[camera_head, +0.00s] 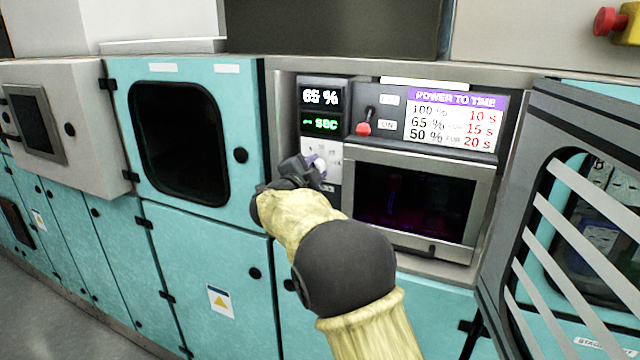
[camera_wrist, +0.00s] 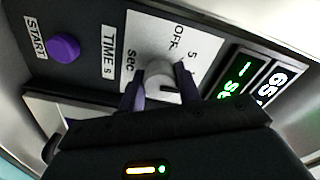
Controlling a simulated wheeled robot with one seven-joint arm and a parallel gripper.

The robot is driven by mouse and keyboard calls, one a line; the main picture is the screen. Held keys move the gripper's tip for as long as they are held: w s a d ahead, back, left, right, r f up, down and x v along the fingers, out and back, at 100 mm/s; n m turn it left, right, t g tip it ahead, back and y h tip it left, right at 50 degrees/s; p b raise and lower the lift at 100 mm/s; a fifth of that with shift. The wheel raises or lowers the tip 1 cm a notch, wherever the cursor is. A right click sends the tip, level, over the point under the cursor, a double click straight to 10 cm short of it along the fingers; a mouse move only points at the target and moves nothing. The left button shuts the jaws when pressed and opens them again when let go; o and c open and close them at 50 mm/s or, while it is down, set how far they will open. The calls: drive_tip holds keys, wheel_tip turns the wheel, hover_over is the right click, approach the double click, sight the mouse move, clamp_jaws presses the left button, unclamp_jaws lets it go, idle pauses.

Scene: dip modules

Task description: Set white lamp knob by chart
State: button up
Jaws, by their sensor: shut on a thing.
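The chart (camera_head: 455,120) reads 100 % 10 s, 65 % 15 s, 50 % 20 s. The upper display (camera_head: 320,96) reads 65 %. The lower green display (camera_head: 320,123) shows a dash and "sec". The knob's exact setting cannot be told.
A purple START button (camera_wrist: 64,47) is beside the timer label. A red-tipped switch (camera_head: 364,127) stands by an ON label, left of the chart. A dark window (camera_head: 415,200) is below the chart. An open striped door (camera_head: 585,200) stands at the right.

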drive_tip(key=m+b, duration=0.4)
drive_tip(key=shift+d+f+m+b, duration=0.2)
drive_tip(key=shift+f+m+b, duration=0.1)
drive_tip(key=shift+f+m, duration=0.1)
drive_tip(key=shift+r+m+b, duration=0.15)
drive_tip(key=shift+m+b, duration=1.5)
drive_tip(key=shift+m, duration=0.25)
drive_tip(key=o, duration=1)
drive_tip(key=shift+r, duration=0.1)
drive_tip(key=shift+c, duration=0.2)
drive_tip(key=shift+a, duration=0.15)
drive_tip(key=shift+s, duration=0.15)
drive_tip(key=b+v, duration=0.3)
drive_tip(key=v, duration=1.4)
